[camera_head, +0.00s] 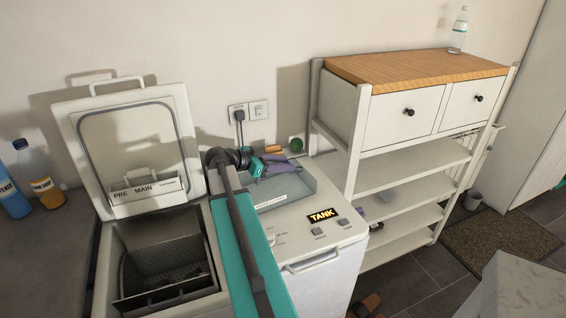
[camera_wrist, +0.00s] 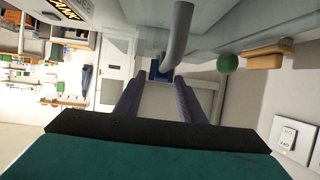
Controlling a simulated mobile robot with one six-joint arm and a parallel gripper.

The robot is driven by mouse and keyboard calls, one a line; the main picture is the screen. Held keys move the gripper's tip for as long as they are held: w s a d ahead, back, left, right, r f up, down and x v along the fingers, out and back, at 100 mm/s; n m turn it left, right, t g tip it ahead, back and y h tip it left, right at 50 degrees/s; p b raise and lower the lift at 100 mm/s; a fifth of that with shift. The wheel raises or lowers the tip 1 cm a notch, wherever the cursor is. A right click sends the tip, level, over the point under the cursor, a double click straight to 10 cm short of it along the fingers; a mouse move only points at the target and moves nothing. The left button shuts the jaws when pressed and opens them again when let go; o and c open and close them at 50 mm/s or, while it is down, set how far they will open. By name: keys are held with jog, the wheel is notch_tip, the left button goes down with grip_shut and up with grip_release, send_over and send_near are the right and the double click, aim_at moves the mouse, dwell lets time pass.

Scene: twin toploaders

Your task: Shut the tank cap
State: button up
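The right machine (camera_head: 350,234) has a lit display reading TANK (camera_head: 321,216), which also shows upside down in the wrist view (camera_wrist: 66,9). My gripper (camera_head: 297,160) is over the rear of this machine, above a clear, shallow recess (camera_head: 283,191). In the wrist view its two purple fingers (camera_wrist: 160,88) are apart, with a gap between them. A grey curved bar (camera_wrist: 178,38) reaches toward that gap; I cannot tell whether it touches a finger. A green round piece (camera_head: 296,144) and a tan block (camera_head: 274,149) sit behind the gripper. I cannot tell which part is the tank cap.
The left machine's lid (camera_head: 128,134) stands open, showing its drum (camera_head: 168,268). Bottles (camera_head: 38,172) stand on the dark counter at left. A white shelf unit (camera_head: 412,160) stands close on the right, with a clear bottle (camera_head: 459,30) on top. A wall socket (camera_head: 238,115) is behind.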

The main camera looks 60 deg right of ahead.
jog(key=c, duration=0.6)
jog(key=shift+d, duration=0.2)
jog(key=shift+c, duration=0.6)
jog(key=shift+a, duration=0.15)
